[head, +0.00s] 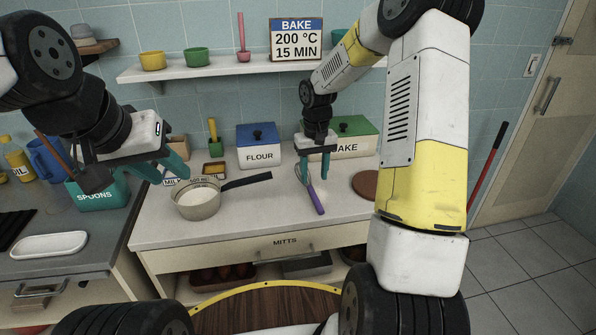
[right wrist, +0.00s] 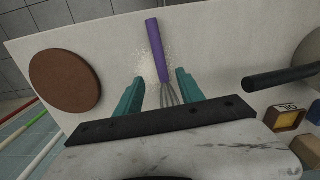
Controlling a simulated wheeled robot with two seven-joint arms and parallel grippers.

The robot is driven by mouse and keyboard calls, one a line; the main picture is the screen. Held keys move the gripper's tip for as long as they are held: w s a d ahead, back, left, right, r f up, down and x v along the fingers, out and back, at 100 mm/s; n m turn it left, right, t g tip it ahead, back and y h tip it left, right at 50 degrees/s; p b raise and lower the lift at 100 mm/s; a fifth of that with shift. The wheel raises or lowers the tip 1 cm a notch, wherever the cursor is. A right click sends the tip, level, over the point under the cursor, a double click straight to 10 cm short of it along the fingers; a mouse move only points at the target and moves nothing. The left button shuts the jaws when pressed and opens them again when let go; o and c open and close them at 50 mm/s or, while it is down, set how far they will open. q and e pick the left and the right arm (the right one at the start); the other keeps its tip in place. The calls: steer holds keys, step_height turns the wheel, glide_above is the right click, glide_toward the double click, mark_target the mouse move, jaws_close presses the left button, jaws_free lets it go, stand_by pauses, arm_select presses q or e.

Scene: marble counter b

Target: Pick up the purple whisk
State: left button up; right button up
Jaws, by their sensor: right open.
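The purple whisk (head: 317,200) lies on the light counter in the head view, its handle towards the front edge and its wire loops further back. My right gripper (head: 315,176) points down over the wire end, with its teal fingers apart. In the right wrist view the whisk's purple handle (right wrist: 155,48) extends beyond the fingertips. Its wires lie between the open fingers of the right gripper (right wrist: 160,82), partly hidden by the gripper body. My left gripper (head: 171,174) is at the left above the counter, fingers apart, with nothing visible between them.
A saucepan (head: 199,204) with white contents stands left of the whisk, its dark handle pointing right. The FLOUR box (head: 259,155) and BAKE box (head: 358,143) stand behind. A round brown board (head: 365,184) lies to the right. The counter's front strip is clear.

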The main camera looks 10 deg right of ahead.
mark_target(313, 192)
steer(key=f, duration=0.6)
steer(key=shift+s+a+f, duration=0.1)
steer(key=shift+s+f, duration=0.05)
steer(key=shift+s, duration=0.2)
steer(key=shift+c, duration=0.5)
jaws_close()
